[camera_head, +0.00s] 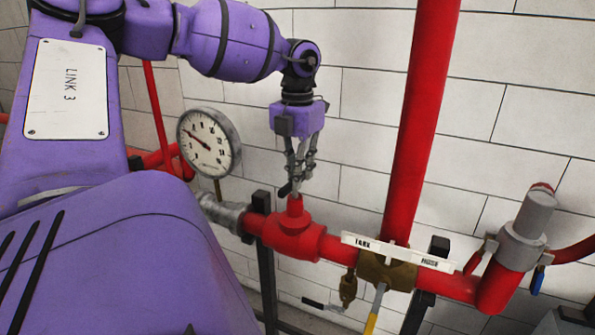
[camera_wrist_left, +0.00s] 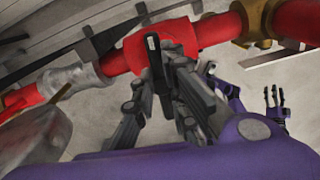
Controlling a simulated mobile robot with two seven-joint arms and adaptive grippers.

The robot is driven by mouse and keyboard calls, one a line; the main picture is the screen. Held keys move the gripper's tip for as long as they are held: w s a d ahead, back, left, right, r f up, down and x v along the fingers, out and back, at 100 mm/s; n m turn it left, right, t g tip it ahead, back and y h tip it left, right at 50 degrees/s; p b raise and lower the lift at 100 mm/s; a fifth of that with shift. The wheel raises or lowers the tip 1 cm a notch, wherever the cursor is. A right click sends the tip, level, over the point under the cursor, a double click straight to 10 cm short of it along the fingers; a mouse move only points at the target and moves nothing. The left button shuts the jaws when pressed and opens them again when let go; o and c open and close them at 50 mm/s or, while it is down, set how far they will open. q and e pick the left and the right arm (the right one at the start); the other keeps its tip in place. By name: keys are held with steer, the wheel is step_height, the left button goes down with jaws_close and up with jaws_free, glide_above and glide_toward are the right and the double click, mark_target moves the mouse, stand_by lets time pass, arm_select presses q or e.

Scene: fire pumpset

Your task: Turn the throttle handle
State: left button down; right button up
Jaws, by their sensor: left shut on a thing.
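The throttle handle (camera_head: 286,188) is a small dark lever at the top of a red valve body (camera_head: 293,236) on the red pipe. In the left wrist view the handle (camera_wrist_left: 154,55) is a dark upright bar in front of the red valve body (camera_wrist_left: 180,45). My left gripper (camera_head: 296,187) points down over the valve and is shut on the handle; its fingers hide part of it. The fingers also show in the left wrist view (camera_wrist_left: 160,78). My right gripper (camera_wrist_left: 275,98) shows small at the right of the left wrist view, with its fingers apart and empty.
A round pressure gauge (camera_head: 209,142) stands left of the gripper. A thick red vertical pipe (camera_head: 420,125) rises to the right. A tiled wall is behind.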

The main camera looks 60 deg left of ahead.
arm_select(q)
steer(key=shift+a+n, duration=0.15)
steer(key=shift+n, duration=0.85)
steer(key=shift+s+a+r+n, duration=0.1)
steer(key=shift+s+n, duration=0.05)
steer(key=shift+n, duration=1.55)
arm_select(e)
steer(key=shift+s+d+f, duration=0.1)
steer(key=shift+s+d, duration=0.05)
steer(key=shift+d, duration=0.05)
steer(key=shift+a, duration=0.15)
steer(key=shift+f, duration=0.15)
arm_select(q)
steer(key=c, duration=1.8)
jaws_free()
steer(key=shift+o, duration=0.2)
arm_select(e)
steer(key=shift+s+d, duration=0.15)
steer(key=shift+d, duration=0.1)
